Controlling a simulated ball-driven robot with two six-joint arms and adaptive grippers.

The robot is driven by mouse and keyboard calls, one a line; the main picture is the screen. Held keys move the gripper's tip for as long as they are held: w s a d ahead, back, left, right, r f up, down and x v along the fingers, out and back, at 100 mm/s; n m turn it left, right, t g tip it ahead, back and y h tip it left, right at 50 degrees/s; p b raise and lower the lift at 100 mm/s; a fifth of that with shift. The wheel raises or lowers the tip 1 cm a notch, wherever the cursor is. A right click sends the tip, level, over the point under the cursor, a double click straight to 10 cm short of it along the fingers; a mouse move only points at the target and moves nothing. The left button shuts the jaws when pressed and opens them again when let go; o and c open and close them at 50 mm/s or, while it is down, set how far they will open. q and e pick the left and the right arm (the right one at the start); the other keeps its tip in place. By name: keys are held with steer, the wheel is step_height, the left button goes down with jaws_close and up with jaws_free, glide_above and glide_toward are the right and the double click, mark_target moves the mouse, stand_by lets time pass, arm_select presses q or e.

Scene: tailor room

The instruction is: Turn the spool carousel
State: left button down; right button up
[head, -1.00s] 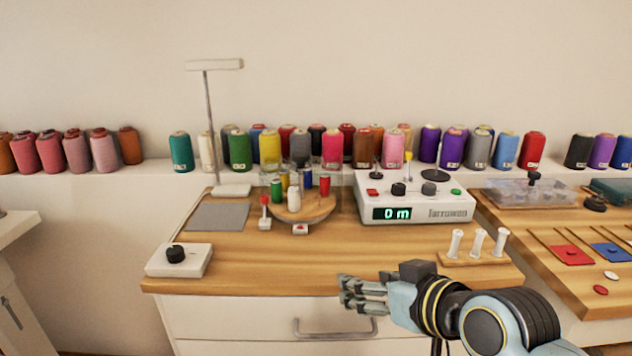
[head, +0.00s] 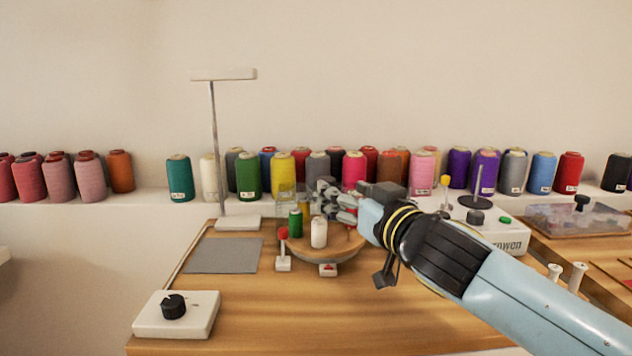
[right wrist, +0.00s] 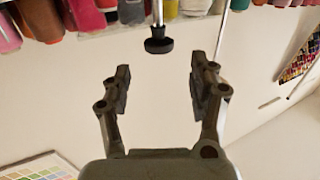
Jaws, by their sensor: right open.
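The spool carousel (head: 345,245) is a round wooden disc on the worktable, in the middle of the head view. A green spool (head: 296,223), a white spool (head: 319,233) and a yellow spool (head: 304,208) stand upright on it. My right gripper (head: 332,200) is at the carousel's back, behind the white spool, and covers other spools there. I cannot tell whether it touches the disc. In the right wrist view its two fingers (right wrist: 160,88) are spread, with nothing between them. My left gripper is not in view.
A lamp (head: 214,140) rises behind left; a control box with a black knob (head: 175,314) is front left. Thread cones line the back shelf.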

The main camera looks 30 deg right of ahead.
mark_target(325, 178)
steer(key=w, duration=0.2)
steer(key=w+d, duration=0.1)
steer(key=w, duration=0.5)
steer(key=shift+d, duration=0.15)
steer(key=shift+f, duration=0.1)
jaws_close()
